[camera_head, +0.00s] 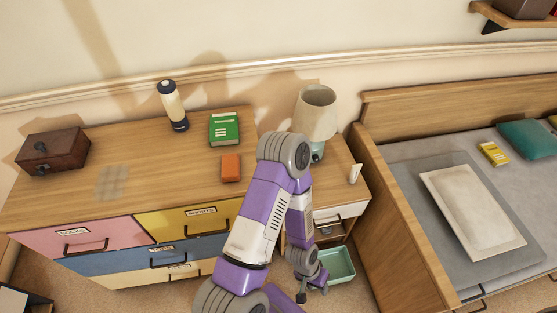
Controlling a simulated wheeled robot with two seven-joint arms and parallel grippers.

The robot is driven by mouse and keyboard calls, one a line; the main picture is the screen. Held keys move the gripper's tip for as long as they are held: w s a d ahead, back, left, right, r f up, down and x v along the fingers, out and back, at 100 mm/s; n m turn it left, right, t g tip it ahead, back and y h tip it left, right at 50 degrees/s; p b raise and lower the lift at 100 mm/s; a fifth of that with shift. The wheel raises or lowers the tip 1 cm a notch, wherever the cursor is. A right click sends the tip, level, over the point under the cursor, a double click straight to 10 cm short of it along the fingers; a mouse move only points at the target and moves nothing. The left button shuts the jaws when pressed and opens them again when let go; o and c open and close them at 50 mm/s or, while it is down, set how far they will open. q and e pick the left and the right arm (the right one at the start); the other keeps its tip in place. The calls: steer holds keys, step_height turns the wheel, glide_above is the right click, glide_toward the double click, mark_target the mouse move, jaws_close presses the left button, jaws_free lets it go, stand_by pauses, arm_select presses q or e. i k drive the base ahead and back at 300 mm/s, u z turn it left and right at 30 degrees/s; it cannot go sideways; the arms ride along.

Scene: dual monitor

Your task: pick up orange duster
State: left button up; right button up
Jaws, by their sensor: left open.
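The orange duster (231,167), a small block, lies on the wooden dresser top near its right side, just in front of a green book. My left arm, purple and white, rises from the bottom of the view and bends over in front of the dresser's right end. My left gripper (312,286) hangs low beside the nightstand, apart from the duster and well below it. Its jaws are open, and I see nothing between them. My right gripper is not in view.
On the dresser (130,205) are a green book (224,128), a dark-capped bottle (173,106), a brown wooden box (54,150) and a grey cloth patch (111,182). A lamp (316,112) stands on the nightstand. A green bin (340,264) and a bed (405,225) are to the right.

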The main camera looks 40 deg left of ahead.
mark_target(231, 162)
steer(key=z, duration=0.15)
steer(key=k, duration=0.85)
steer(key=u, duration=0.85)
steer(key=i, duration=0.35)
